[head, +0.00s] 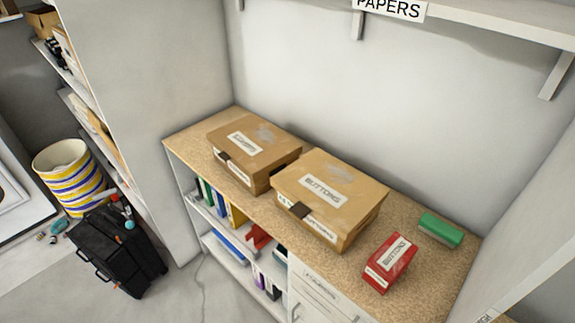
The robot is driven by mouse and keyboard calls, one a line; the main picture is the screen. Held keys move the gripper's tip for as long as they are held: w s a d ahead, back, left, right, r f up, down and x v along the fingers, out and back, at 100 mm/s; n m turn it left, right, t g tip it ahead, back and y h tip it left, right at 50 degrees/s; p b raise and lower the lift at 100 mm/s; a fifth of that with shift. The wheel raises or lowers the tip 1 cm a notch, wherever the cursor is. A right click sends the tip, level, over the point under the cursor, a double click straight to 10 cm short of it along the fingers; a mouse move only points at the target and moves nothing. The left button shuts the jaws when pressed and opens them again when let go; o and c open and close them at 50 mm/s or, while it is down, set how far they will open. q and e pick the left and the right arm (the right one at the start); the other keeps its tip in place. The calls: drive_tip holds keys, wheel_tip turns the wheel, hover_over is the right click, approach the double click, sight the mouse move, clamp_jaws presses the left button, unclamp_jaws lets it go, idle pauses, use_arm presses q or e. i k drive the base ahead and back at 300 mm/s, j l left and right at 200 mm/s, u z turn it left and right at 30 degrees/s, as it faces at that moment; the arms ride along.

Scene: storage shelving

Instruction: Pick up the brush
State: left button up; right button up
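A small green block with a paler lower side (440,230) lies on the speckled brown countertop (370,248) at the right, close to the back wall. It may be the brush, but bristles cannot be made out. No other thing on the counter looks like a brush. Neither of my grippers shows in the head view.
A red box (376,275) and two cardboard boxes, one labelled BUTTONS (360,205) and another (225,165), stand on the counter. A white panel (530,190) closes its right side. A black bag (115,250) and striped bin (65,165) stand on the left floor.

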sight(448, 236)
drive_tip(key=z, duration=1.25)
